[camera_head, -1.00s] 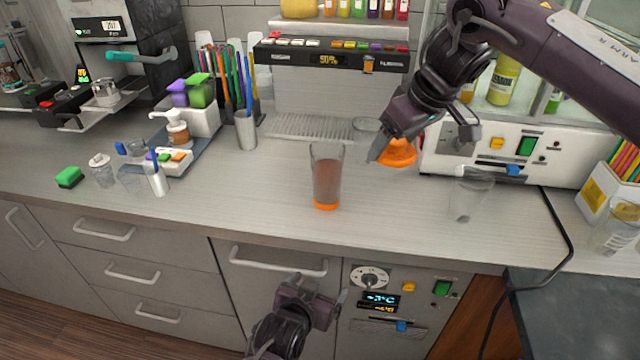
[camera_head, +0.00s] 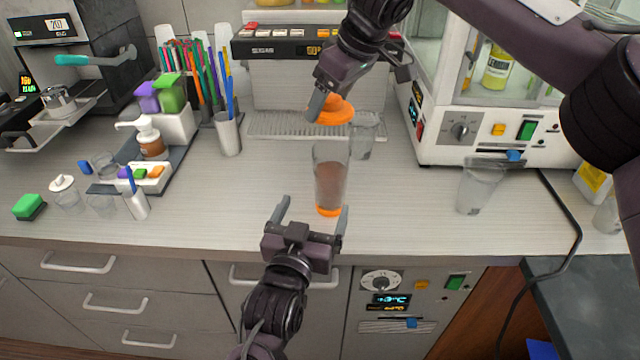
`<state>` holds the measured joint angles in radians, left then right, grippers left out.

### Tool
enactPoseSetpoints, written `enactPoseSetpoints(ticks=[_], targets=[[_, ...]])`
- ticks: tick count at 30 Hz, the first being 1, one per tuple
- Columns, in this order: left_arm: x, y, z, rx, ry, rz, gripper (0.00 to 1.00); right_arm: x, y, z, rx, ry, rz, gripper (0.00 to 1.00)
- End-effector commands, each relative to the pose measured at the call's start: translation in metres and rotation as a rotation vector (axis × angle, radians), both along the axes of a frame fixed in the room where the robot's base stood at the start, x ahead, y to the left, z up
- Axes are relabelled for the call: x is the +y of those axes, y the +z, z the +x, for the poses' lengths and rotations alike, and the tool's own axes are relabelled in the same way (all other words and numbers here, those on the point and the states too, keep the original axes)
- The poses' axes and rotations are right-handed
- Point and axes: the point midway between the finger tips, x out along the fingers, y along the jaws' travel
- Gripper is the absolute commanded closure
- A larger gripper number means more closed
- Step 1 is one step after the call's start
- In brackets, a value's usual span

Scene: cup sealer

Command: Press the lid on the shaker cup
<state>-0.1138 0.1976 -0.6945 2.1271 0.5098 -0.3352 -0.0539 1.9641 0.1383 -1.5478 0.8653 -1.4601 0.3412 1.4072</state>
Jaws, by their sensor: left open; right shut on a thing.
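The shaker cup (camera_head: 331,180) is clear with brown liquid inside and an orange base. It stands upright near the front of the counter. The orange lid (camera_head: 334,110) is held in my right gripper (camera_head: 318,104), which is shut on it, above and behind the cup; lid and cup are apart. My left gripper (camera_head: 311,214) is open, with its fingers pointing toward the cup from the front. Its right fingertip overlaps the cup's lower edge in the picture; I cannot tell whether they touch.
A clear cup (camera_head: 363,136) stands behind the shaker cup, and another (camera_head: 480,187) stands to the right by the white machine (camera_head: 470,130). A straw holder (camera_head: 227,134) and small bottles stand left. The counter (camera_head: 240,195) left of the shaker cup is clear.

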Motion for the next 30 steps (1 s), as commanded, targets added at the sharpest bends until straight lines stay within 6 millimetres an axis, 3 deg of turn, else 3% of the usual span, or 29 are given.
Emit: enactPoseSetpoints(ticks=[10,24,30], targets=[[-0.003,0.000,0.012,0.000,0.001,0.002,0.10,0.000,0.000,0.000,0.000,0.000,0.000,0.49],[-0.022,0.000,0.093,0.001,0.000,0.001,0.10,0.000,0.000,0.000,0.000,-0.001,0.000,0.49],[-0.027,-0.001,0.112,0.002,0.001,0.000,0.10,0.000,0.000,0.000,0.000,-0.001,0.000,0.49]])
